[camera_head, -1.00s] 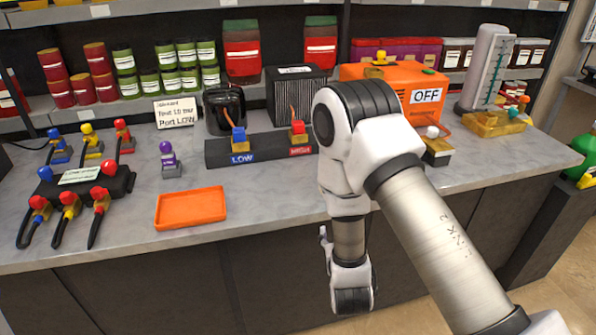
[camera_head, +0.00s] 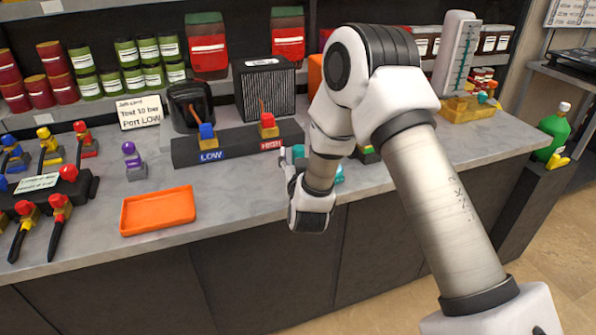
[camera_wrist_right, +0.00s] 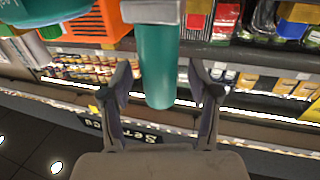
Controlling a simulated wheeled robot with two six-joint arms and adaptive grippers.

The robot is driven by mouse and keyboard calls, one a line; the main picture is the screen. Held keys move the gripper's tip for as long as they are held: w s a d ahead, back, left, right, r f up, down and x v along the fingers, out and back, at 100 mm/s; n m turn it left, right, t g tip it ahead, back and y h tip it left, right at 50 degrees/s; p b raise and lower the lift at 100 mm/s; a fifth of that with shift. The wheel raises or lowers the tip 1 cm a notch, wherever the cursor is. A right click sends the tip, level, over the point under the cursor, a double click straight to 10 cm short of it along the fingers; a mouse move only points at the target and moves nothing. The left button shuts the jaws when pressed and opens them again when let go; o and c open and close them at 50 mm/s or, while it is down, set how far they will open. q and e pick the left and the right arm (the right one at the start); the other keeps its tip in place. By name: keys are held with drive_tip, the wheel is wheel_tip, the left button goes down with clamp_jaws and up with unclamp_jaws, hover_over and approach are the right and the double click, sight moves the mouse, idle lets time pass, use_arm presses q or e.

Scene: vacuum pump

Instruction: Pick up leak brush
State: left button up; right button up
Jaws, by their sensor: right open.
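A teal, round-ended cylinder (camera_wrist_right: 157,75), which looks like the handle of the leak brush, shows in the right wrist view. It lies between the two spread fingers of my right gripper (camera_wrist_right: 157,88), with gaps on both sides. Its far end is cut off by a grey block at the top. In the head view, teal parts (camera_head: 331,174) show on the counter, mostly hidden behind my right arm. My right gripper (camera_head: 287,168) is partly hidden there, close to the counter's front edge. My left gripper is not in view.
An orange tray (camera_head: 158,211) lies on the counter (camera_head: 235,190). The black LOW/HIGH port block (camera_head: 240,147) stands behind. A purple-topped fitting (camera_head: 134,163) and several coloured valves are at left. A green bottle (camera_head: 552,132) stands at right. Free counter lies right of the tray.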

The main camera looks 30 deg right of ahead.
sight(298, 147)
clamp_jaws()
drive_tip(key=shift+r, duration=0.1)
drive_tip(key=shift+r, duration=0.6)
wheel_tip(298, 147, up, 2)
drive_tip(key=shift+r, duration=0.15)
drive_tip(key=a+r+p+v, duration=0.1)
drive_tip(key=p+v, duration=0.9)
drive_tip(key=v, duration=0.6)
drive_tip(key=shift+w+a, duration=0.25)
drive_tip(key=shift+w, duration=0.2)
